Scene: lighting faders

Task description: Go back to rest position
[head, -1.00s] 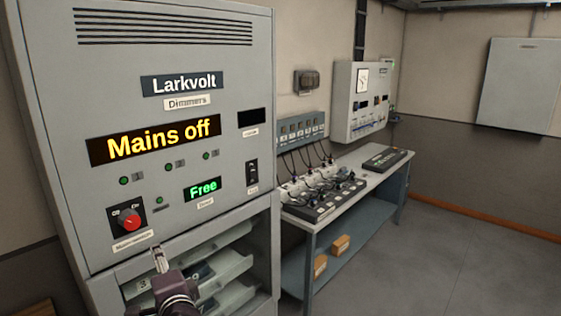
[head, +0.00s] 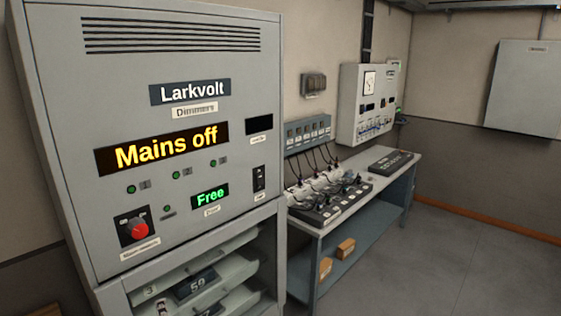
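The grey Larkvolt dimmer cabinet (head: 185,60) fills the left of the head view. Its amber display (head: 165,147) reads "Mains off" and its green display (head: 210,196) reads "Free". The red rotary mains switch (head: 138,229) sits at the lower left of its panel. At the bottom edge, a small bit of a gripper (head: 161,308) shows in front of the shelves; I cannot tell which arm it belongs to or whether it is open. The rest of both arms is out of view.
Open shelves (head: 237,268) with modules sit below the panel. A bench (head: 400,168) to the right bears several plugged cables, a black fader strip and a dark console (head: 391,162). Boxes (head: 346,248) lie on its lower shelf. The floor (head: 440,265) at right is clear.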

